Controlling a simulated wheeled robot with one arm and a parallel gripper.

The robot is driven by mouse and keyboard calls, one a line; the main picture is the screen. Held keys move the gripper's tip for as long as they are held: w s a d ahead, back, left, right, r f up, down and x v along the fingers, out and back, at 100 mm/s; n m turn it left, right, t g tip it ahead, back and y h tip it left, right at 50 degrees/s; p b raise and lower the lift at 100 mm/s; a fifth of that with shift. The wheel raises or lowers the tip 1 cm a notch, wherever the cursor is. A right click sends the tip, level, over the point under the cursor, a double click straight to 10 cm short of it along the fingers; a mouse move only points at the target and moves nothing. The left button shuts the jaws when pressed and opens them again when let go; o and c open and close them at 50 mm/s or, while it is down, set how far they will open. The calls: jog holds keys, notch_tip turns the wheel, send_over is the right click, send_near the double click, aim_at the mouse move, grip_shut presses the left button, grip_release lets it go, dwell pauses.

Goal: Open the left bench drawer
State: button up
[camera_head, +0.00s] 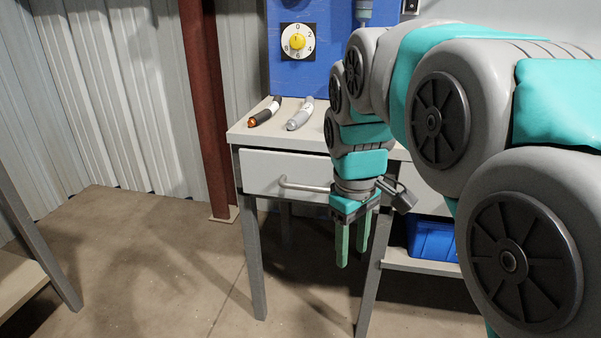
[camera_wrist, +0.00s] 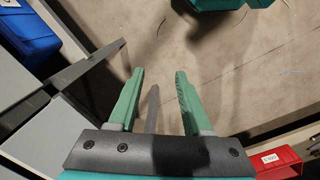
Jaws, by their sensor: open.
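The left bench drawer (camera_head: 262,172) has a pale grey front with a bar handle (camera_head: 303,187) and looks shut under the bench top. Part of the drawer front, on its right, is hidden behind my arm. My gripper (camera_head: 351,254) hangs pointing down in front of the bench, right of the visible handle end, with its green fingers below handle height. The fingers are apart and nothing is between them. In the wrist view the gripper (camera_wrist: 158,80) also shows its two green fingers spread, with a grey bench leg and floor beyond.
A blue bin (camera_head: 432,238) sits on the lower shelf. A red bin (camera_wrist: 280,162) shows in the wrist view. Open floor (camera_head: 170,250) lies left of the bench.

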aim_at(305, 187)
jog(key=w+a+r+n+t, duration=0.1)
jog(key=w+a+r+n, duration=0.25)
jog(key=w, duration=0.55)
jog(key=w+a+r+n+t, duration=0.1)
jog(key=w+a+r+n, duration=0.3)
jog(key=w, duration=0.6)
jog(key=shift+w+d+f+p, duration=0.15)
jog(key=shift+w+d+f, duration=0.1)
jog(key=shift+f, duration=0.75)
jog(key=shift+w+d+f+p, duration=0.2)
jog(key=shift+d+f, duration=0.05)
jog(key=shift+f, duration=0.8)
jog(key=shift+w+d+f+p, duration=0.15)
jog(key=shift+w+d+f, duration=0.1)
jog(key=shift+f, duration=0.75)
jog(key=shift+c, duration=0.3)
grip_shut()
